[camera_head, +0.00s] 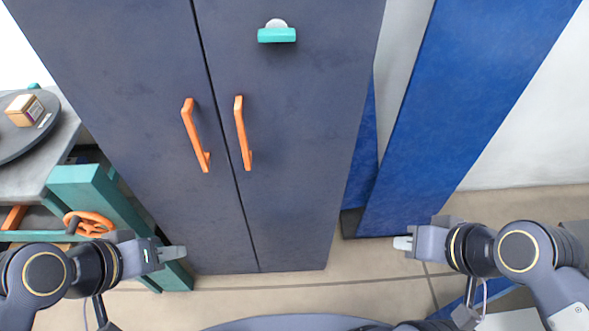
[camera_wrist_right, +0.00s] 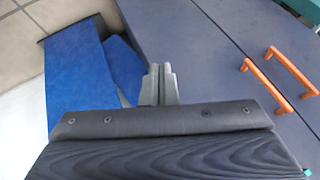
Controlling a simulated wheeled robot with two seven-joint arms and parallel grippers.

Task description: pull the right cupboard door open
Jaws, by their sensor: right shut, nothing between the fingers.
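The dark blue-grey cupboard stands in front of me with both doors shut. The right cupboard door (camera_head: 300,150) carries an orange vertical handle (camera_head: 242,133) near the middle seam. The left door (camera_head: 120,100) has a matching orange handle (camera_head: 195,135). In the right wrist view both handles show at the right, the nearer one (camera_wrist_right: 265,78) included. My right gripper (camera_head: 403,243) is at the lower right, beyond the door's right edge and apart from the handle. Its fingers are together and empty in the wrist view (camera_wrist_right: 160,78). My left gripper (camera_head: 180,253) is below the left door; its jaw opening is unclear.
A teal knob-like fitting (camera_head: 277,34) sits high on the right door. Blue panels (camera_head: 450,110) stand right of the cupboard. At left are a grey table (camera_head: 62,135) with a round tray and small box, and a teal frame (camera_head: 85,183). Floor (camera_head: 300,290) before the cupboard is clear.

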